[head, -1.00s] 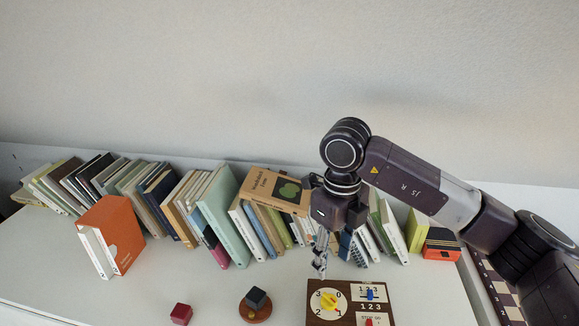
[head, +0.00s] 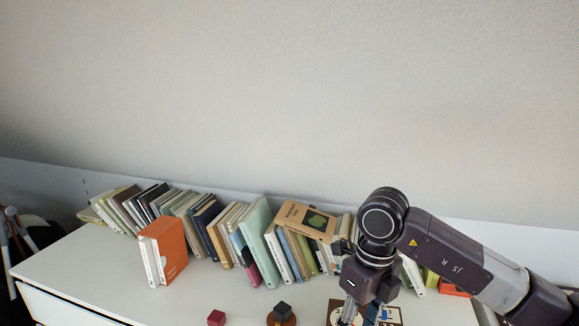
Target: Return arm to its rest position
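My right arm comes in from the right edge of the head view. Its gripper (head: 354,311) points down over the right part of the white cabinet top, in front of the row of books. The gripper's fingers are partly cut off by the bottom edge of the view, so I cannot tell whether they are open or shut. The gripper overlaps a brown board with dials (head: 393,314) in the picture. My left gripper is not in view.
Leaning books (head: 262,240) line the back of the white top (head: 110,277). An orange-covered book (head: 172,243) stands at the left front. An orange box (head: 452,289) is behind my arm.

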